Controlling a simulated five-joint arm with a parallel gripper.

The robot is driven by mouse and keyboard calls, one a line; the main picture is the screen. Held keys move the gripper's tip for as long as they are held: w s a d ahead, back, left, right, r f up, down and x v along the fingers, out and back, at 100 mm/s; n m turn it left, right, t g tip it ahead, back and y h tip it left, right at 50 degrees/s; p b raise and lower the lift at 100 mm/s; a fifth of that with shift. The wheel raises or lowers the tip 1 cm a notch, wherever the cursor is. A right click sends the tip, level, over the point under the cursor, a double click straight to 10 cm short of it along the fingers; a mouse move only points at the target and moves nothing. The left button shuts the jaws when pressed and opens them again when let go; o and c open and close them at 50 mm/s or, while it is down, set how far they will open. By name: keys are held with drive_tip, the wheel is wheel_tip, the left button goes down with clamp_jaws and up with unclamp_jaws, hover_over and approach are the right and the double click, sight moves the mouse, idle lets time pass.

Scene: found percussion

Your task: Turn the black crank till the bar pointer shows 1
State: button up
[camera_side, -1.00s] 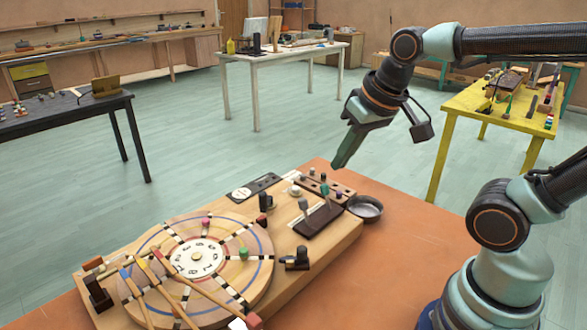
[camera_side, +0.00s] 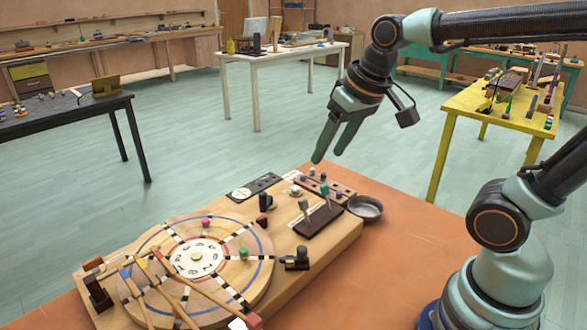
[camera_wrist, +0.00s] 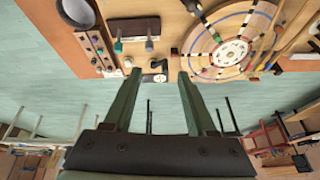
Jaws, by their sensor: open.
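My gripper (camera_side: 331,158) hangs open and empty above the far edge of the wooden board (camera_side: 345,232). In the wrist view its two green fingers (camera_wrist: 157,73) are wide apart. A black upright piece (camera_side: 264,201), likely the black crank, stands near the far edge; it also shows between the fingertips in the wrist view (camera_wrist: 159,64). Beside it lies a black plate (camera_side: 262,181) with a small white dial (camera_side: 241,194), also in the wrist view (camera_wrist: 160,77). The bar pointer and its reading are too small to make out. The gripper touches nothing.
A large round wooden disc (camera_side: 262,277) with a numbered white centre and several sticks covers the left of the board. Two levers stand on a dark block (camera_side: 318,222), near a pegged strip (camera_side: 340,191). A metal bowl (camera_side: 366,209) sits at right. Another black fitting (camera_side: 297,260) is nearer.

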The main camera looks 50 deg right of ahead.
drive_tip(key=w+m+g, duration=0.3)
drive_tip(key=w+m, duration=0.1)
drive_tip(key=w, duration=0.6)
drive_tip(key=m+g, duration=0.2)
drive_tip(key=m, duration=0.2)
hover_over(263, 193)
wheel_tip(263, 193, down, 7)
wheel_tip(263, 193, down, 12)
drive_tip(key=shift+r, duration=0.25)
clamp_jaws()
